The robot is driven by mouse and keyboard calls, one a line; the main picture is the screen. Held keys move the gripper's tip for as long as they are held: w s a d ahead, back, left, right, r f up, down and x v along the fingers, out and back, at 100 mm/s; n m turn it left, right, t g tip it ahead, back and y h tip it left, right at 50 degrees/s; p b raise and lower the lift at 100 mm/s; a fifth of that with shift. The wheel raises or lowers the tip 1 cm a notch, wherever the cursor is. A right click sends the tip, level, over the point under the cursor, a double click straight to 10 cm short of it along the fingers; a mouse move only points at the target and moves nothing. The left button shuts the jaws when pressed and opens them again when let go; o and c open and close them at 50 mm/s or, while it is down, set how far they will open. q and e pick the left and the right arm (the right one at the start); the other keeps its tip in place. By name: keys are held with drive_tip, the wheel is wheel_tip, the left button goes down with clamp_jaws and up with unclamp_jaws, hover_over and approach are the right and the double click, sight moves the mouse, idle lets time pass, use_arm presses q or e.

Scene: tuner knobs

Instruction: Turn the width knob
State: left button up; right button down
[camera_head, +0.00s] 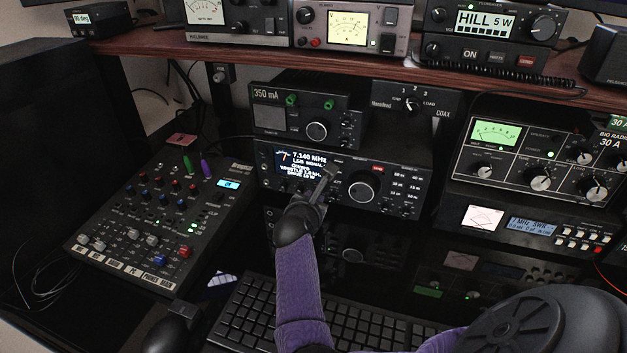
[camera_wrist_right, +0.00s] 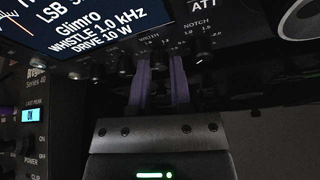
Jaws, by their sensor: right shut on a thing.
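The radio (camera_head: 400,195) with a lit display (camera_head: 302,165) sits on the desk below the shelf. The display reads 7.140 MHz, LSB, WHISTLE 1.0 kHz and DRIVE 10 W. In the right wrist view, the WIDTH label (camera_wrist_right: 148,37) is above a small dark knob (camera_wrist_right: 157,61). My right gripper (camera_wrist_right: 159,70) is shut on this knob, one purple finger on each side. The fingers partly cover it, and its pointer is hard to see. In the head view my right gripper (camera_head: 329,177) reaches the radio's front. A dark rounded shape, seemingly my left gripper (camera_head: 180,310), is low at left; its fingers are unclear.
The NOTCH knob (camera_wrist_right: 203,48) is close right of my fingers. The large tuning knob (camera_head: 364,188) is further right. A mixer (camera_head: 150,225) stands left, a keyboard (camera_head: 250,315) lies below my right arm, and the wooden shelf (camera_head: 400,72) overhangs above.

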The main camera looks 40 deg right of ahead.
use_arm(q)
drive_tip(key=shift+s, duration=0.3)
